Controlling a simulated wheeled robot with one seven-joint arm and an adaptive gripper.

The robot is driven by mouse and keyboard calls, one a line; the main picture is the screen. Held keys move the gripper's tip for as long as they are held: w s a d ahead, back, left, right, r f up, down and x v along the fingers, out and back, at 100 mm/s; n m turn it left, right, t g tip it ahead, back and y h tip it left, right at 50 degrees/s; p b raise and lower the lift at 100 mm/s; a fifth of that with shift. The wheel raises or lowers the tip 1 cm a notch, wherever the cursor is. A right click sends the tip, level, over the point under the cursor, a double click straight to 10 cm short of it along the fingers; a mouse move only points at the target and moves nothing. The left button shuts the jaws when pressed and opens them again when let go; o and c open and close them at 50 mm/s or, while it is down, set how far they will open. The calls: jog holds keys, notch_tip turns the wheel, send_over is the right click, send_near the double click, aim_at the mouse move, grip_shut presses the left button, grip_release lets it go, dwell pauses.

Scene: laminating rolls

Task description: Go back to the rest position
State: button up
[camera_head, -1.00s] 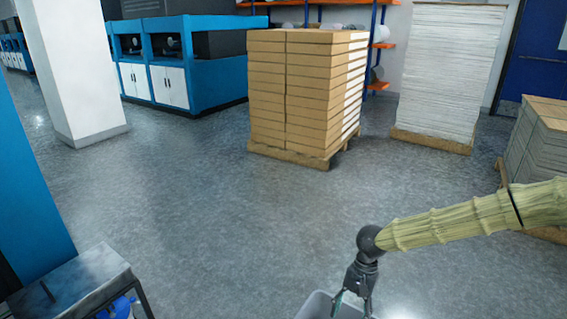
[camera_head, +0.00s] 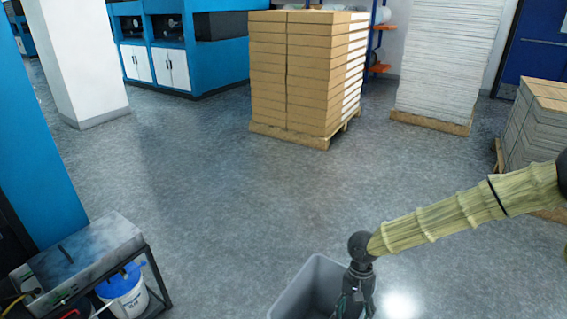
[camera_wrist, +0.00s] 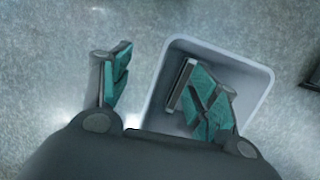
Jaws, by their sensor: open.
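The grey bin (camera_head: 287,292) stands on the floor, partly hidden by my gripper and cut off by the frame's lower edge. In the wrist view the bin (camera_wrist: 262,78) lies below the right finger. A dark and silver strip (camera_wrist: 180,85) shows beside that finger; I cannot tell whether it lies in the bin.
A metal-topped cart (camera_head: 85,262) with a white and blue bucket (camera_head: 125,290) stands at lower left. A pallet of cardboard boxes (camera_head: 300,75), a white paper stack (camera_head: 450,60) and another stack (camera_head: 540,115) stand behind. The middle floor (camera_head: 230,190) is open.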

jog(key=s+d+f+n+t+h+b, duration=0.1)
jog(key=s+f+n+t+b, duration=0.2)
jog(key=s+f, duration=0.7)
jog(key=s+d+f+n+t+b, duration=0.15)
jog(key=s+f+b, duration=0.25)
jog(key=s+f, duration=0.65)
jog(key=s+n+g+b, duration=0.1)
jog(key=s+n+b, duration=0.1)
jog(key=s, duration=0.5)
notch_tip(320, 180, up, 14)
jog(key=p, duration=1.5)
jog(key=shift+w+y, duration=0.3)
jog(key=shift+c, duration=0.3)
